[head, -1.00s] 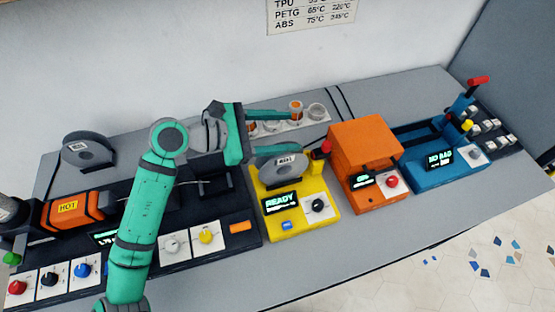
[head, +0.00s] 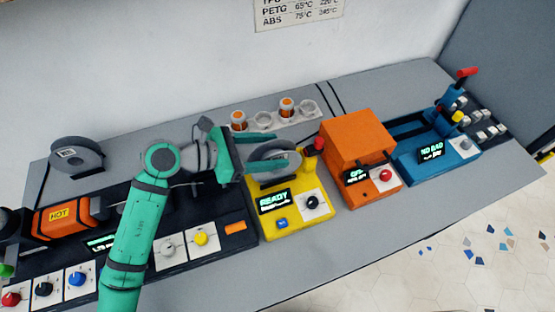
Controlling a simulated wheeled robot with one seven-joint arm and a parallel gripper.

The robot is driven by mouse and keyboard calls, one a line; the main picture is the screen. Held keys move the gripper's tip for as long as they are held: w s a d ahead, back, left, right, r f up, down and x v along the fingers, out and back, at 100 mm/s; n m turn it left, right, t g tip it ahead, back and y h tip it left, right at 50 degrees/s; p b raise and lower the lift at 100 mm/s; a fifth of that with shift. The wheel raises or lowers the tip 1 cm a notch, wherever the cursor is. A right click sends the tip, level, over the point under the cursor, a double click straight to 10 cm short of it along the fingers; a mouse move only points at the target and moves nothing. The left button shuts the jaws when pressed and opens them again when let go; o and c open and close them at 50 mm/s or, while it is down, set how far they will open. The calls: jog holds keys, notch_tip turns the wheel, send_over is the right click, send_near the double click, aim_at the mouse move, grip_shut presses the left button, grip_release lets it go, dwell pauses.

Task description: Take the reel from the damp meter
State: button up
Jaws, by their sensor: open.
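The grey reel (head: 283,163) with a white label sits on the yellow damp meter (head: 316,224), whose screen reads READY. My gripper (head: 268,151) is open, with its teal fingers pointing right at the left part of the reel. One finger shows behind the reel's upper edge and the other over its left face. I cannot tell whether either finger touches it. The damp meter has a black knob and a blue button at its front.
An orange machine (head: 357,143) stands right of the meter, with a red-topped post between them. A blue machine (head: 425,160) is further right. A white strip with jars (head: 312,106) lies behind. Another grey reel (head: 77,157) stands at the back left.

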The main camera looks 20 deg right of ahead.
jog(key=shift+x, duration=2.5)
